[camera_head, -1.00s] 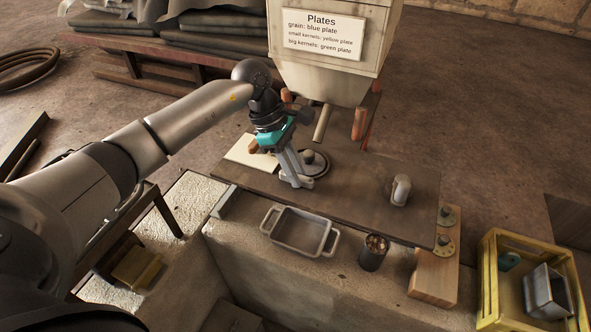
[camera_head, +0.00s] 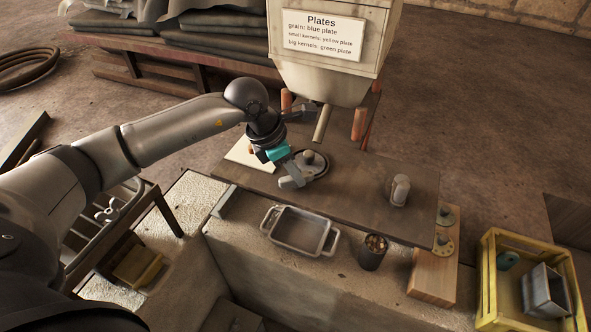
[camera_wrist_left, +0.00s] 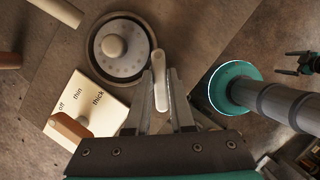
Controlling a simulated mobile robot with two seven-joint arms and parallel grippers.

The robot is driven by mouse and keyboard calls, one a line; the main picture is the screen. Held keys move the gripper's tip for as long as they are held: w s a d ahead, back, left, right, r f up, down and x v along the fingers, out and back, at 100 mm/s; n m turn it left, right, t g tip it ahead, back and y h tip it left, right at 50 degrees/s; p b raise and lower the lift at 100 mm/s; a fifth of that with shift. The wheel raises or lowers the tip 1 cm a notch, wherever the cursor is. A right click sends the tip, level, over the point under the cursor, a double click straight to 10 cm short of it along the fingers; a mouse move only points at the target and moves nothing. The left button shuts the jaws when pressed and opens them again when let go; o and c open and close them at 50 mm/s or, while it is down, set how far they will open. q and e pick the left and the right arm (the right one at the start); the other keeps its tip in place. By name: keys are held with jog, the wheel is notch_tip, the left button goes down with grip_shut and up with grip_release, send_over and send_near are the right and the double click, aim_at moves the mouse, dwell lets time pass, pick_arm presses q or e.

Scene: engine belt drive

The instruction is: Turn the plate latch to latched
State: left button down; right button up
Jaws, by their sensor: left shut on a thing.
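In the left wrist view, the plate latch is a pale grey lever (camera_wrist_left: 158,78) with a rounded end, beside the round grey plate housing (camera_wrist_left: 93,62). My left gripper (camera_wrist_left: 160,92) is shut on this lever, with one finger on each side. In the head view, my left gripper (camera_head: 289,179) is low over the dark bench at the near left side of the round plate housing (camera_head: 318,168). The fingers and wrist partly hide the lever there.
A card marked off, thin and thick (camera_wrist_left: 85,107) with a wooden handle (camera_wrist_left: 70,125) lies beside the housing. The hopper (camera_head: 325,82) hangs behind. A grey tray (camera_head: 298,231), a dark cup (camera_head: 373,252) and a yellow crate (camera_head: 488,285) stand nearer.

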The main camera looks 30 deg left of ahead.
pick_arm(q)
jog(key=n+t+y, duration=0.1)
jog(key=n, duration=0.3)
jog(key=shift+n, duration=0.3)
jog(key=n+y+b, duration=0.1)
jog(key=n+y, duration=0.1)
jog(key=n, duration=0.2)
jog(key=shift+d+n+b, duration=0.1)
jog(key=shift+n+b, duration=0.2)
jog(key=shift+n, duration=0.1)
jog(key=shift+y, duration=0.3)
jog(key=c, duration=0.8)
grip_release()
jog(key=p+v, duration=0.1)
jog(key=v, duration=1.4)
jog(key=shift+s+r, duration=0.1)
jog(key=shift+s, duration=0.15)
